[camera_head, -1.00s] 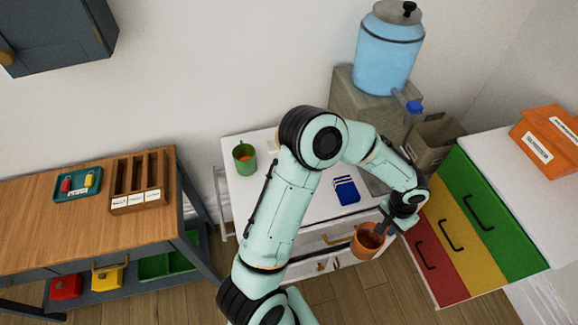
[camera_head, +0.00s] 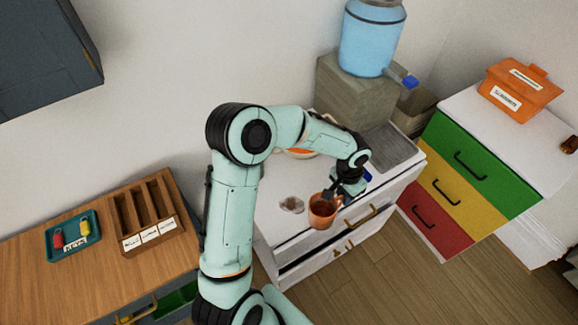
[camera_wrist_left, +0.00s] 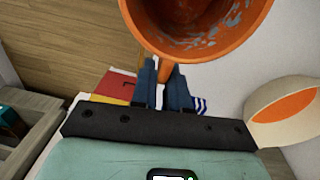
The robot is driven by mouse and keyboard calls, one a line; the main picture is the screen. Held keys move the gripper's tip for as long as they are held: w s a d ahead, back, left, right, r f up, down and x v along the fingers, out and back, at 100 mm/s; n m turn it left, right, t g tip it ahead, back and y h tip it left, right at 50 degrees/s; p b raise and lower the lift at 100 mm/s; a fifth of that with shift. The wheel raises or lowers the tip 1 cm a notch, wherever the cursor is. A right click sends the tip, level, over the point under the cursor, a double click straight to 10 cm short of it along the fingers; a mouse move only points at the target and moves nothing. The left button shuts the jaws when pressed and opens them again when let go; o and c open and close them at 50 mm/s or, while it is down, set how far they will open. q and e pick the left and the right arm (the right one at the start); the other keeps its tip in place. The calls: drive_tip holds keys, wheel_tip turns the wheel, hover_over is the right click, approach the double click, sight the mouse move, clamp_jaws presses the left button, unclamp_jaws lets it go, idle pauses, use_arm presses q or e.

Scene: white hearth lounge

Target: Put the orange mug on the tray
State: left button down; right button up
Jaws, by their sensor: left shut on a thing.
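The orange mug (camera_head: 322,213) hangs over the front part of the white cabinet top (camera_head: 270,222). My left gripper (camera_head: 333,190) is shut on the mug's handle. In the left wrist view the mug (camera_wrist_left: 195,28) is close, its dark interior showing pale flecks, with its handle between the blue-grey fingers (camera_wrist_left: 163,82). A grey tray-like panel (camera_head: 388,150) lies at the cabinet's right end. A small teal tray (camera_head: 62,247) with a red and a yellow item stands on the wooden table at left. My right gripper is not in view.
A bowl with orange inside (camera_head: 300,153) is partly hidden behind my left arm; a pale brownish item (camera_head: 291,204) lies left of the mug. A blue water dispenser (camera_head: 372,40) stands on a stone-like block. A coloured drawer unit (camera_head: 455,190) stands right. A wooden sorter (camera_head: 148,212) stands left.

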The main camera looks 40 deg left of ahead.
use_arm(q)
drive_tip(key=s+a+r+m, duration=0.2)
drive_tip(key=a+r+m, duration=0.3)
drive_tip(key=m, duration=0.1)
wheel_tip(320, 180, up, 9)
drive_tip(key=m+g+b, duration=0.1)
drive_tip(key=m+b, duration=0.1)
drive_tip(key=m, duration=1)
hover_over(306, 209)
drive_tip(key=shift+y, duration=0.3)
wheel_tip(306, 209, down, 20)
drive_tip(key=shift+b, duration=0.75)
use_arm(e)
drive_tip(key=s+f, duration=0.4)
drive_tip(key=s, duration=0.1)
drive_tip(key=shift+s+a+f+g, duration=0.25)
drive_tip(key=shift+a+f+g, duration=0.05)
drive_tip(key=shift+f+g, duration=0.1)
use_arm(q)
drive_tip(key=shift+f, duration=0.15)
drive_tip(key=c, duration=1.1)
unclamp_jaws()
drive_tip(key=shift+s, duration=0.1)
